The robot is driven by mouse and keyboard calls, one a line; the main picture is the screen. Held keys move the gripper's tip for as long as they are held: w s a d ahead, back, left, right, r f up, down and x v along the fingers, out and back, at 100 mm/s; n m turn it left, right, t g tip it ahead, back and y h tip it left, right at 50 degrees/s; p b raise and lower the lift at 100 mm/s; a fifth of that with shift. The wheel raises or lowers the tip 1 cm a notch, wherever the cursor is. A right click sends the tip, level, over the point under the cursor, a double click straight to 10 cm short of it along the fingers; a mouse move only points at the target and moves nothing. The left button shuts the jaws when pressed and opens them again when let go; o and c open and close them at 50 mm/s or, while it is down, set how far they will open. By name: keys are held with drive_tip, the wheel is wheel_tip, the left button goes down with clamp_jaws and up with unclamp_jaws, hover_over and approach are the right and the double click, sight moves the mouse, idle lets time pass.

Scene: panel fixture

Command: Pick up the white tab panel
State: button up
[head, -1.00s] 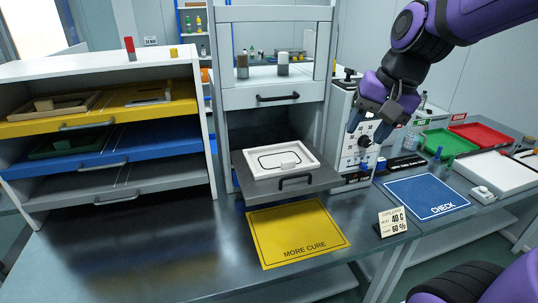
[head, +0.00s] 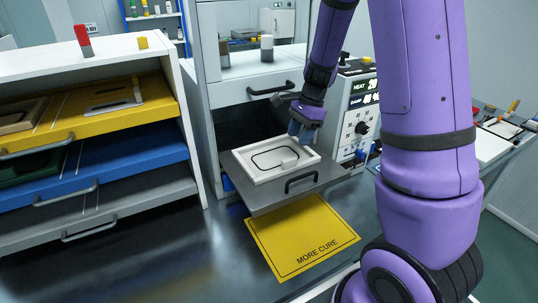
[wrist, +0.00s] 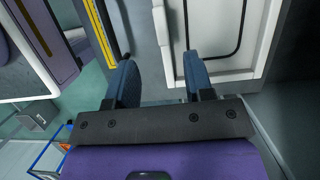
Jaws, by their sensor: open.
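The white tab panel (head: 268,161) is a shallow white tray with a black loop on its face and a small white tab (head: 289,165) near its front side. It lies on the pulled-out grey drawer (head: 262,201) of the curing cabinet. My gripper (head: 304,133) is open and empty, its blue fingers pointing down over the panel's back right area. In the wrist view the gripper (wrist: 160,80) has its fingers spread, with the panel (wrist: 205,38) at the upper right, partly behind the right finger. Whether a finger touches it cannot be told.
A yellow MORE CURE mat (head: 300,238) lies on the bench before the drawer. A shelf with yellow (head: 115,117), blue and grey trays stands at left. A control unit (head: 357,115) with a display stands close right of the gripper. My arm hides much of the right bench.

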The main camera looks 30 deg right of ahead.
sight(290, 158)
drive_tip(key=x, duration=1)
drive_tip(key=shift+w+a+f, duration=0.1)
drive_tip(key=shift+a+f, duration=0.1)
drive_tip(key=shift+a, duration=0.05)
clamp_jaws()
